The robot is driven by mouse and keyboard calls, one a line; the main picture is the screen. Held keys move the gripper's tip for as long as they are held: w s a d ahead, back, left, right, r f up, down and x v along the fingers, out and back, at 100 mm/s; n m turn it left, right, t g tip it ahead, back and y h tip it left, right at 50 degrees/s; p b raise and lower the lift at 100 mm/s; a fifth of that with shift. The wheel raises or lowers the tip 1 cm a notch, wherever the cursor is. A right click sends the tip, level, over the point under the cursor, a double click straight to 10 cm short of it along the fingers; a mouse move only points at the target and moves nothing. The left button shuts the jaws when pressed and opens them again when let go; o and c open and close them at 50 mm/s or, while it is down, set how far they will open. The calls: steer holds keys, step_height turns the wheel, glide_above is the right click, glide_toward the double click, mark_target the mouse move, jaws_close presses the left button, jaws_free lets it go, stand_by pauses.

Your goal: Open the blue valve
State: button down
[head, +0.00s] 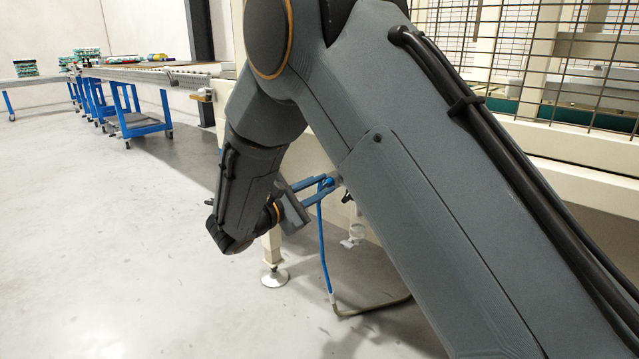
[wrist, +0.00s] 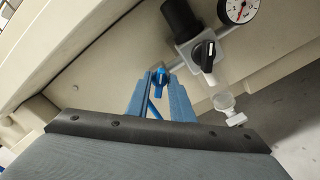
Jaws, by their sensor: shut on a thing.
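The blue valve (wrist: 157,78) is a small blue handle on a pipe along the cream machine frame. In the wrist view it sits between the tips of my gripper (wrist: 160,88), whose two blue fingers are closed on the handle. In the head view my gripper (head: 325,188) reaches right towards the machine, and the blue valve (head: 328,182) shows small at its fingertips. My arm hides much of the machine around it.
A pressure gauge (wrist: 238,8) and a regulator with a black knob (wrist: 203,54) sit right of the valve. A blue hose (head: 322,240) hangs below it to the floor. A conveyor with blue legs (head: 140,125) stands at the back left. The floor at left is clear.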

steer(key=m, duration=0.4)
steer(key=shift+m, duration=0.3)
steer(key=m, duration=0.4)
steer(key=shift+f+m, duration=0.15)
steer(key=shift+m, duration=0.25)
steer(key=c, duration=1.8)
jaws_free()
steer(key=shift+c, duration=0.2)
steer(key=p+v, duration=0.2)
steer(key=v, duration=0.5)
steer(key=shift+s+a+p, duration=0.2)
steer(key=shift+s+p, duration=0.15)
